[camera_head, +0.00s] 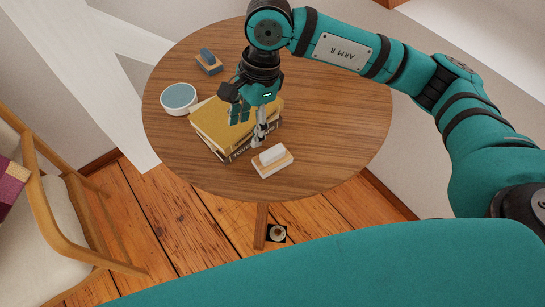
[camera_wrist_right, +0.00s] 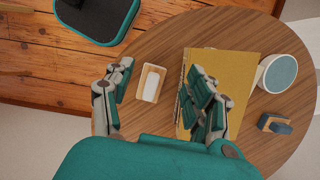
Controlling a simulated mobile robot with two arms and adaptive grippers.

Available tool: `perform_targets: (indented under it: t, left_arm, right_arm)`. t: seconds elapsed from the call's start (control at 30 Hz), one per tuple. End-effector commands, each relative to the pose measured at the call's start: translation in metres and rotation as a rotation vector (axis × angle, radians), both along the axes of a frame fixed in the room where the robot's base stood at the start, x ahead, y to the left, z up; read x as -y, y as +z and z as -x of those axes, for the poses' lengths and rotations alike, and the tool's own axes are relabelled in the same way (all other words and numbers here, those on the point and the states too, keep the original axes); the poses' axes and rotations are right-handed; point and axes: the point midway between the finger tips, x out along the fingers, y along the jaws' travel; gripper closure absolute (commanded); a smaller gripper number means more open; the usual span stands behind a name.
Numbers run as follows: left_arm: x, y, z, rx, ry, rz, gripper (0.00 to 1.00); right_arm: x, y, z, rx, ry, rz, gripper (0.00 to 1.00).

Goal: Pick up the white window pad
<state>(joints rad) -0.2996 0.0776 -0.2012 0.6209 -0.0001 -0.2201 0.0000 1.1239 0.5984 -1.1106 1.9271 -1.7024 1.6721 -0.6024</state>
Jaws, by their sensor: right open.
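The white window pad (camera_head: 273,162), a small white block on a pale wooden base, lies on the round wooden table near its front edge, just in front of a stack of books. It also shows in the right wrist view (camera_wrist_right: 151,84), between the two fingers but closer to the left one. My right gripper (camera_head: 250,122) is open and empty, pointing down over the books, a little behind and left of the pad. Its fingers also show in the right wrist view (camera_wrist_right: 164,76), one overlapping the books. My left gripper is not in view.
The yellow-covered books (camera_head: 208,120) lie beside the pad. A round white container with a blue-grey top (camera_head: 179,96) and a blue-grey block on a wooden base (camera_head: 209,63) stand farther left. The table's right side (camera_head: 345,110) is clear. A wooden chair (camera_head: 50,215) stands at left.

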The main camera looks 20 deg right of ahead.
Motion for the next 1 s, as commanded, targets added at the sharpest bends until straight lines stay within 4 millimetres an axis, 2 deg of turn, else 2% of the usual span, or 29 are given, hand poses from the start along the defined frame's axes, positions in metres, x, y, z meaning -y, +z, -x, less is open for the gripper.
perform_targets:
  t: [0.03, 0.1, 0.2, 0.37, 0.7, 0.8, 1.0]
  left_arm:
    - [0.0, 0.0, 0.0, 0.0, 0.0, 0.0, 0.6]
    - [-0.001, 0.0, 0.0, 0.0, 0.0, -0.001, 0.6]
    - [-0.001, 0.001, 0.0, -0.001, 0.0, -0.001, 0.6]
    - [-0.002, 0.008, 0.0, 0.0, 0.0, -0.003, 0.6]
    - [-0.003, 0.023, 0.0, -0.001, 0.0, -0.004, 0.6]
    - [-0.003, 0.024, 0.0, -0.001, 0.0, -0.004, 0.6]
    - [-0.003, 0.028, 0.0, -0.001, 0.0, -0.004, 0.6]
  right_arm:
    - [0.021, 0.003, -0.011, 0.034, -0.001, 0.09, 0.44]
    - [0.041, 0.006, -0.019, 0.059, -0.005, 0.176, 0.44]
    - [0.055, 0.005, -0.024, 0.073, -0.008, 0.236, 0.44]
    - [0.058, -0.022, -0.023, 0.069, -0.009, 0.247, 0.44]
    - [0.056, -0.092, -0.023, 0.07, -0.009, 0.242, 0.44]
    - [0.056, -0.105, -0.023, 0.071, -0.008, 0.242, 0.44]
    - [0.056, -0.117, -0.023, 0.071, -0.007, 0.241, 0.44]
